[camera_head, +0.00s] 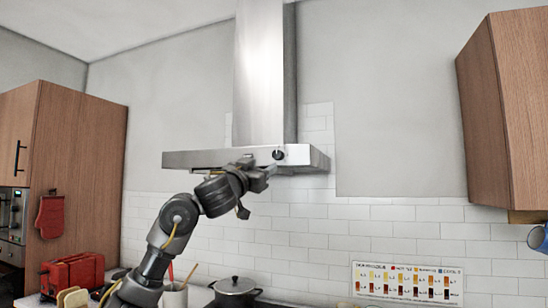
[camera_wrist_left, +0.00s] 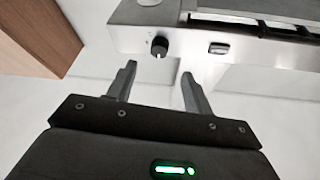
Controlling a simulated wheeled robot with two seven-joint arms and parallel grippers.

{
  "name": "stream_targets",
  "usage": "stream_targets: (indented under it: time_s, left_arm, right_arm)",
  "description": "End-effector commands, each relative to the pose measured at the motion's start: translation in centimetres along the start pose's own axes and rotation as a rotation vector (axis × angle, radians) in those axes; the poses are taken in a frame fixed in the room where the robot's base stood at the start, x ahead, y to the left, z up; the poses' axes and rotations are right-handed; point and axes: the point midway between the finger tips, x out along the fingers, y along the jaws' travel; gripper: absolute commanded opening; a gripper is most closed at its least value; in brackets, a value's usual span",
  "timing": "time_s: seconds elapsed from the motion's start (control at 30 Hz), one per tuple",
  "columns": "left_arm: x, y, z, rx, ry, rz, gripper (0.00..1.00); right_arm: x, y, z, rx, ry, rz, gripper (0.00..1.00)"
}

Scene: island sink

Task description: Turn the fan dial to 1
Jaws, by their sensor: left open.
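The fan dial (camera_head: 278,154) is a small black knob on the front face of the steel range hood (camera_head: 215,158). It also shows in the left wrist view (camera_wrist_left: 159,47), with a dark grip and faint marks beside it that are too small to read. My left gripper (camera_head: 258,188) is raised just in front of the hood, close to the dial. In the left wrist view my left gripper (camera_wrist_left: 157,80) is open, its two fingers apart and empty. The dial lies beyond the fingertips, between their lines, and appears untouched. My right gripper is not in view.
A small rectangular switch (camera_wrist_left: 219,49) sits beside the dial on the hood. Wooden cabinets stand at left (camera_head: 75,150) and right (camera_head: 515,105). Below are a black pot (camera_head: 235,290), a red toaster (camera_head: 75,275) and a hanging blue mug (camera_head: 538,238).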

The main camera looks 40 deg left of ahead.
Motion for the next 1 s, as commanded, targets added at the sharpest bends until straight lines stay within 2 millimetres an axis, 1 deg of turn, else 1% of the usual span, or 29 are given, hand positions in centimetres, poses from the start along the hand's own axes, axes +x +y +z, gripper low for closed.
stream_targets:
  time_s: [0.03,0.2,0.3,0.43,0.6,0.87,0.9,1.0]
  left_arm:
    - [1.1,-0.1,-0.3,-0.001,-0.003,0.000,0.51]
    - [4.4,-0.1,-0.5,-0.002,-0.002,-0.001,0.51]
    - [6.1,-0.1,-0.4,-0.001,-0.002,-0.001,0.51]
    - [7.7,-0.1,-0.3,0.000,-0.002,0.000,0.51]
    - [8.7,-0.1,-0.1,0.001,0.000,-0.001,0.51]
    - [8.8,0.0,0.0,0.001,0.001,-0.001,0.51]
    - [8.8,0.0,0.0,0.001,0.001,-0.001,0.50]
    - [8.8,0.0,0.0,0.001,0.001,-0.001,0.37]
  right_arm:
    - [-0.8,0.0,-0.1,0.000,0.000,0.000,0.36]
    - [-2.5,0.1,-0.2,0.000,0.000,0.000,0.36]
    - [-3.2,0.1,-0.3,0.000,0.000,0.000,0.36]
    - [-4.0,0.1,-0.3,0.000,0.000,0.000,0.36]
    - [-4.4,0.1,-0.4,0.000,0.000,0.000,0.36]
    - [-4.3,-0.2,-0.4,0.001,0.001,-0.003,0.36]
    - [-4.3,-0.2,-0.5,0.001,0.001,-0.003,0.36]
    - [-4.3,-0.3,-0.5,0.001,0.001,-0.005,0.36]
